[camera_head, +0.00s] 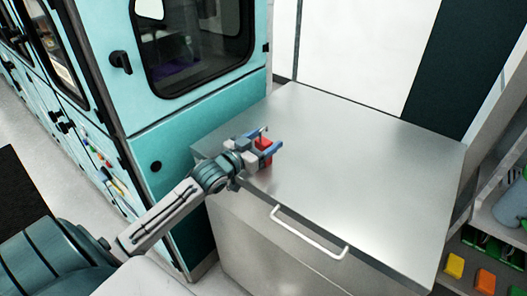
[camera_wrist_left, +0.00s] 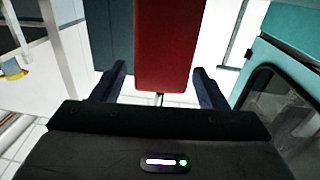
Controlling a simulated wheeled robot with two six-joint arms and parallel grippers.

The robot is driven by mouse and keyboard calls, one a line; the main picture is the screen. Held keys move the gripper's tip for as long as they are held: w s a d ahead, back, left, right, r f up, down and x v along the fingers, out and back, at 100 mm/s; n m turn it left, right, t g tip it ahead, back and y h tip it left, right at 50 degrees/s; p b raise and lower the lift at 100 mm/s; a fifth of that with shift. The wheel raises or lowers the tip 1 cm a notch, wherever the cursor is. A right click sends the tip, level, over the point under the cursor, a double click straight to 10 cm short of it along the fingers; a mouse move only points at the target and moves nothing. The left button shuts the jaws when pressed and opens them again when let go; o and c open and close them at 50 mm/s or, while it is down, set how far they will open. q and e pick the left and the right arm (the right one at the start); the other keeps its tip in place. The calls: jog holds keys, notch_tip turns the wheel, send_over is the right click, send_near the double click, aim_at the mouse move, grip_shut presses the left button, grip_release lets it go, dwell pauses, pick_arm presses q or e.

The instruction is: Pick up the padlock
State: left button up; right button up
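A red padlock (camera_head: 264,147) stands at the left part of the metal counter in the head view, its thin shackle upward. My left gripper (camera_head: 258,145) is at it, with one blue finger on each side of the red body. In the left wrist view the red padlock (camera_wrist_left: 165,45) fills the space between the fingertips of my left gripper (camera_wrist_left: 160,78). The right finger is very close to it and a thin gap shows at the left. Firm contact is not clear. Whether the padlock touches the counter is hidden. My right gripper is not in view.
The metal counter (camera_head: 365,150) is bare to the right of the padlock, with a white handle (camera_head: 308,236) on its front. A teal cabinet (camera_head: 190,110) with a window stands close on the left.

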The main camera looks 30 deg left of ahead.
pick_arm(q)
jog(key=c, duration=1)
jog(key=shift+r, duration=0.15)
jog(key=shift+r, duration=0.25)
jog(key=r, duration=0.1)
jog(key=r+b, duration=0.1)
jog(key=shift+s+a+r, duration=0.1)
jog(key=shift+s+r, duration=0.2)
jog(key=shift+r, duration=0.05)
jog(key=s+a+p, duration=0.1)
jog(key=s+p, duration=0.1)
jog(key=s, duration=0.3)
jog(key=s+r+p, duration=0.1)
jog(key=s+p, duration=0.2)
jog(key=s, duration=0.2)
jog(key=s+a+p, duration=0.1)
jog(key=s+p, duration=0.1)
jog(key=s, duration=0.3)
jog(key=shift+s+a+r+p, duration=0.1)
jog(key=shift+a+r+p, duration=0.15)
jog(key=shift+a+p, duration=0.1)
